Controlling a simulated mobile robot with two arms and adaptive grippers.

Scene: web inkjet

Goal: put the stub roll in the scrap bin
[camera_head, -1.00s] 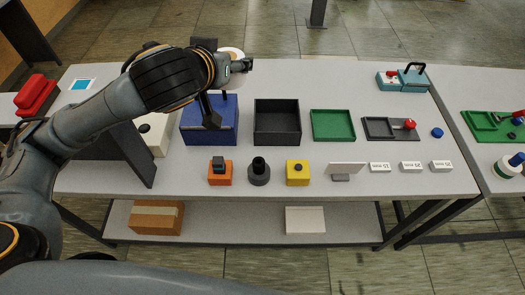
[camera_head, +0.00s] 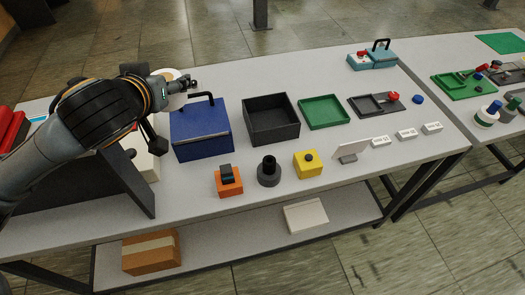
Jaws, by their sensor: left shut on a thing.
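A pale round roll with a tan face, apparently the stub roll (camera_head: 169,74), shows behind my left gripper (camera_head: 188,86). My left gripper is shut on it, above the table's back left part; the wrist hides much of the roll and the contact. A blue box (camera_head: 203,146) with a closed lid and black handle stands just right of and below the gripper in the picture. An open black box (camera_head: 272,135) stands to its right and looks empty. No label shows which of the two is the scrap bin. My right gripper is not in view.
A green tray (camera_head: 324,112) and a grey tray with a red knob (camera_head: 393,97) lie further right. Orange (camera_head: 229,188), dark (camera_head: 268,172) and yellow (camera_head: 308,164) pieces stand along the front. A dark slanted panel (camera_head: 120,182) stands at left, by a white box (camera_head: 143,160).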

